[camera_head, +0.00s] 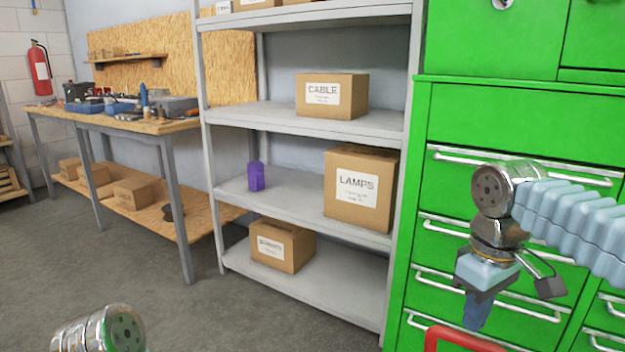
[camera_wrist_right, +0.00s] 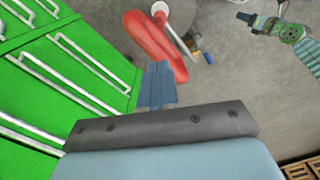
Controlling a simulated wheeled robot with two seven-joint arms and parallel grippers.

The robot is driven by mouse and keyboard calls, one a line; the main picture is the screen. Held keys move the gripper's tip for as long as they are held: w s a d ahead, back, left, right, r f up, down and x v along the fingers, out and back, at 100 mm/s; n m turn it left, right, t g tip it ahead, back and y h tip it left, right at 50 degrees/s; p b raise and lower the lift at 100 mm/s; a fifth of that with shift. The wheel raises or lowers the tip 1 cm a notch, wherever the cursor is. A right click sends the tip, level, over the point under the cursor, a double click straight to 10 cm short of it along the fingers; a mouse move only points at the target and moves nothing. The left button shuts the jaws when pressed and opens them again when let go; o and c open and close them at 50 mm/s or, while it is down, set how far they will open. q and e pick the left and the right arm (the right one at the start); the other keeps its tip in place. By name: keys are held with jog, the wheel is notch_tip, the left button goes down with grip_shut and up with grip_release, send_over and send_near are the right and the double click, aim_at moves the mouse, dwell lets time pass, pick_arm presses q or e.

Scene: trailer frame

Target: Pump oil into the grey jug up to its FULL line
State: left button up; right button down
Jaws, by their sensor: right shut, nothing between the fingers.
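I cannot make out a grey jug, a FULL line or an oil pump in either view. My right gripper (camera_head: 475,312) hangs in front of the green drawer cabinet, fingers pointing down. In the right wrist view its blue fingers (camera_wrist_right: 157,84) are shut together and empty. Beyond them is a red curved thing (camera_wrist_right: 150,40) with a pale rod beside it; I cannot tell what it is. A red bar (camera_head: 460,338) shows at the head view's bottom edge. My left gripper (camera_wrist_right: 244,17) appears small in the right wrist view; its fingers are unclear.
The green cabinet (camera_head: 500,112) with metal handles stands close by my right arm. A grey shelf (camera_head: 290,118) holds cardboard boxes and a purple bottle (camera_head: 256,176). A workbench (camera_head: 130,123) with tools is at left. Grey floor lies open in front.

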aim_at(469, 336)
dwell(0.4)
jog(key=shift+f+b, duration=2.75)
jog(key=shift+f, duration=1.25)
pick_arm(q)
jog(key=shift+a+f+b, duration=1)
jog(key=shift+f+b, duration=0.1)
jog(key=shift+f, duration=2.7)
pick_arm(e)
jog(key=shift+f, duration=1.65)
notch_tip(469, 336, up, 12)
jog(key=p, duration=1.1)
jog(key=shift+f, duration=0.25)
pick_arm(q)
notch_tip(469, 336, up, 11)
jog(key=d, duration=0.2)
jog(key=shift+f, duration=0.2)
pick_arm(e)
jog(key=shift+f, duration=0.1)
pick_arm(q)
jog(key=shift+d, duration=0.1)
jog(key=shift+s, duration=0.1)
pick_arm(e)
jog(key=shift+f, duration=0.1)
